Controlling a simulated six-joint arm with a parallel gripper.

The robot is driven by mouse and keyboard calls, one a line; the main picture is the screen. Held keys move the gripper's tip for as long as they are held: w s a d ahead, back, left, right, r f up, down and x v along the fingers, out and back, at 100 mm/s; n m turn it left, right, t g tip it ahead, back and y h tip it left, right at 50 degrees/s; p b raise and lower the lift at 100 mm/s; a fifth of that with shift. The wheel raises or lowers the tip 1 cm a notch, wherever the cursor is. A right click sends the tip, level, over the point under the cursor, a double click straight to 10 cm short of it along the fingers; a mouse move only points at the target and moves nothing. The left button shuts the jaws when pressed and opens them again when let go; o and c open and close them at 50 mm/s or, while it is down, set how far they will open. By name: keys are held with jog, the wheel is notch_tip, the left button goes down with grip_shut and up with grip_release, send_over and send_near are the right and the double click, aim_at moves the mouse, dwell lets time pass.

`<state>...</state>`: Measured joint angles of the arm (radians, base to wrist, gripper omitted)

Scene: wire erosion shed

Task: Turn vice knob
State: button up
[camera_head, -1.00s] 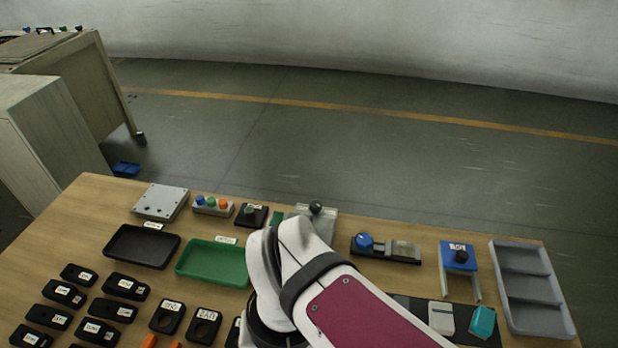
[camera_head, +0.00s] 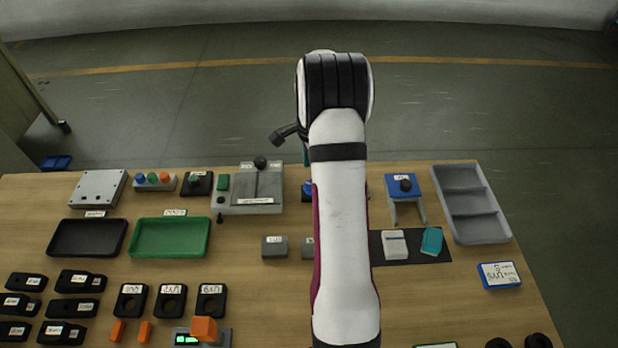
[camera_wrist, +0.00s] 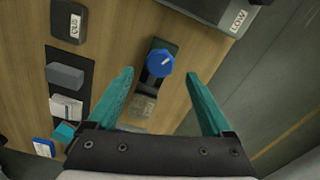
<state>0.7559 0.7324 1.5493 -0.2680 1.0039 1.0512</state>
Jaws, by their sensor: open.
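The blue vice knob (camera_wrist: 160,63) sits on a dark base with a clear block (camera_wrist: 139,105) at its other end, in the middle of the wrist view. In the head view only a sliver of the knob (camera_head: 307,189) shows beside my arm. My gripper (camera_wrist: 159,76) is open, with its two teal fingers apart and nothing between them. In the wrist view the knob appears between the fingertips; I cannot tell the height gap. In the head view my arm hides most of the vice, and only a bit of teal finger shows.
A grey fixture (camera_head: 247,202) with a black-knobbed lever stands left of the vice. A blue stand (camera_head: 402,187) with a black knob is to the right, beside a grey divided tray (camera_head: 468,205). A dark mat (camera_wrist: 87,60) holds small blocks nearby.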

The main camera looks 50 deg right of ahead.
notch_tip(320, 180, down, 5)
jog(key=shift+r, duration=0.2)
grip_shut()
dwell(0.4)
